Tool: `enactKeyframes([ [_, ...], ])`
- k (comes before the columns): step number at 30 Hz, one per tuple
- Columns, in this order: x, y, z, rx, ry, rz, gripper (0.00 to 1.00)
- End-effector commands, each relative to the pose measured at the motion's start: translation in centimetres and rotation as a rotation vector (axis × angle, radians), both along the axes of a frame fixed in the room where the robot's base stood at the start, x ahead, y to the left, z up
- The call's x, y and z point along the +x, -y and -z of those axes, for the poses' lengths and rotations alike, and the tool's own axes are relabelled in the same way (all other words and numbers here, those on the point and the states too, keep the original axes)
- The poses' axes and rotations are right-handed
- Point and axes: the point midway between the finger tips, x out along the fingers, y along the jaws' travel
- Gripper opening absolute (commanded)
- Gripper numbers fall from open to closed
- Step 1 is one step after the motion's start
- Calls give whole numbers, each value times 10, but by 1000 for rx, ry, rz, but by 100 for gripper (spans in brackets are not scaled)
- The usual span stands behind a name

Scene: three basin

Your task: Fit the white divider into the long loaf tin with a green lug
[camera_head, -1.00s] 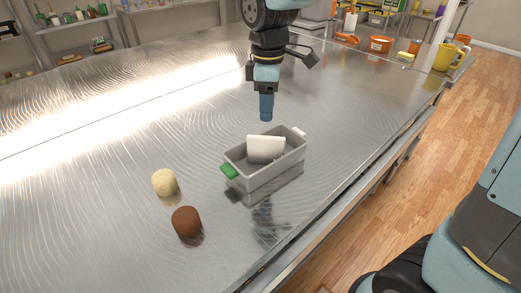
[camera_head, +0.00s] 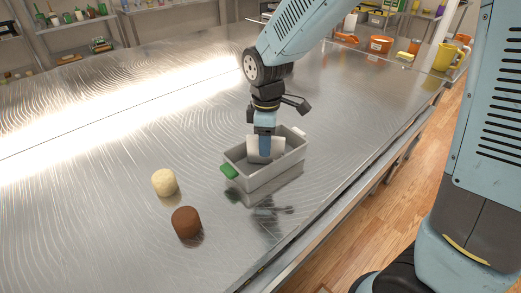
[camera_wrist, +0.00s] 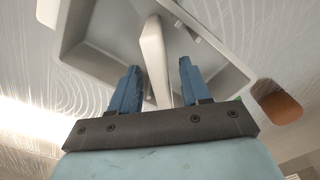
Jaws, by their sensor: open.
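The long grey loaf tin (camera_head: 262,180) stands on the metal table, with a green lug (camera_head: 229,171) at its near left end and a white lug (camera_head: 299,132) at its far end. The white divider (camera_head: 252,147) stands inside the tin, its top above the rim. I cannot tell whether it is fully seated. My gripper (camera_head: 265,155) is open and low over the tin at the divider, hiding its middle. In the wrist view, the divider (camera_wrist: 153,50) lies between the spread fingers of my gripper (camera_wrist: 158,78), with gaps visible on both sides.
A cream round piece (camera_head: 164,182) and a brown cylinder (camera_head: 186,222) stand left of the tin. The table's edge runs to the right of it. Orange containers (camera_head: 380,45) and a yellow jug (camera_head: 447,57) stand far back right. The left table is clear.

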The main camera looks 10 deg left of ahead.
Motion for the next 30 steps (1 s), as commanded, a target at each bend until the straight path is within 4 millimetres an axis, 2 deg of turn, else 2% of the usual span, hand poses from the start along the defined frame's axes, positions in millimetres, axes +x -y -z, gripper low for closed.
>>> enactKeyframes([
  [7, 0, 0, 1, 0, 0, 0, 45],
  [21, 0, 0, 0, 0, 0, -1, 0],
  [30, 0, -1, 0, 0, 0, -1, 0],
])
